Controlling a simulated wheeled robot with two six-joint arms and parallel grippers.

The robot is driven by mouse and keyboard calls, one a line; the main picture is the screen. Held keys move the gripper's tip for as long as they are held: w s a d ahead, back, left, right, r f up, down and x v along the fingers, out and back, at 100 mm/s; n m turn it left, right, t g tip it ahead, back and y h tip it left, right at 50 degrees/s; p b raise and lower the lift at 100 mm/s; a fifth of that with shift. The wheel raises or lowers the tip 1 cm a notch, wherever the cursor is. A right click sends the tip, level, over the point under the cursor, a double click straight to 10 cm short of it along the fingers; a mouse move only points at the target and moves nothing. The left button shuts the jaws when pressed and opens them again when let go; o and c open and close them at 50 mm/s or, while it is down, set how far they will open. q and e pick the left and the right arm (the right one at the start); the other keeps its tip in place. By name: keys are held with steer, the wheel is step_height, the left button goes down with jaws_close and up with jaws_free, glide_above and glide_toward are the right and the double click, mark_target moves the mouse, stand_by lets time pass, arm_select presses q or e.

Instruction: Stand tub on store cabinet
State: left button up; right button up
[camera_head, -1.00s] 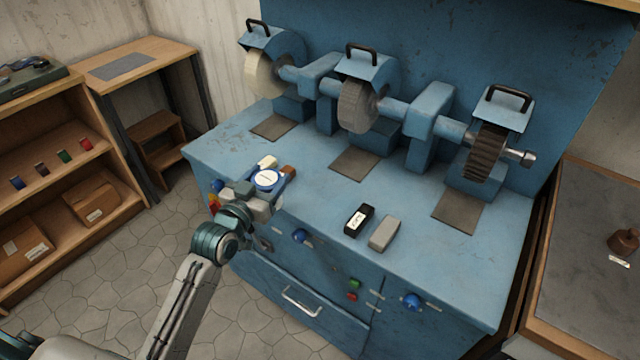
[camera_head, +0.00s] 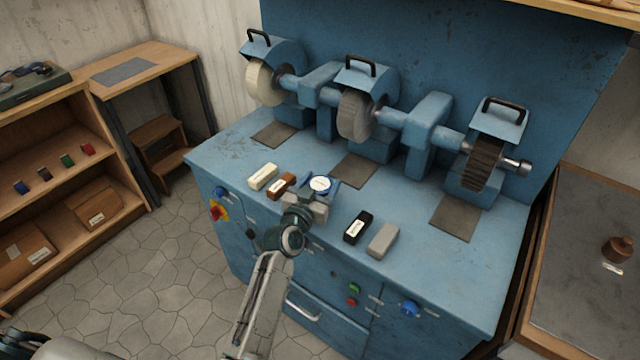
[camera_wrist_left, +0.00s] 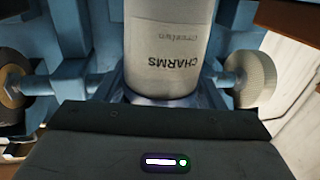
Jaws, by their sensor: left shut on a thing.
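My left gripper (camera_head: 316,196) is shut on a tub (camera_head: 320,184) with a white top and blue edge, over the front part of the blue machine bench. In the left wrist view the tub (camera_wrist_left: 166,50) is a pale cylinder lettered "CHARMS", upside down in the picture. I cannot tell whether its base touches the bench top. A wooden shelf cabinet (camera_head: 118,160), which may be the store cabinet, stands at the far left, apart from the gripper. My right gripper is not in view.
The blue bench (camera_head: 225,150) carries grinding wheels at the back. A cream block (camera_head: 263,176) and a brown block (camera_head: 281,186) lie left of the tub; a black block (camera_head: 358,226) and a grey block (camera_head: 383,240) lie right. Floor (camera_head: 150,260) is clear between cabinet and bench.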

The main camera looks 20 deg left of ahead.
arm_select(q)
steer(key=shift+f, duration=0.1)
steer(key=shift+f, duration=0.1)
steer(key=o, duration=1.1)
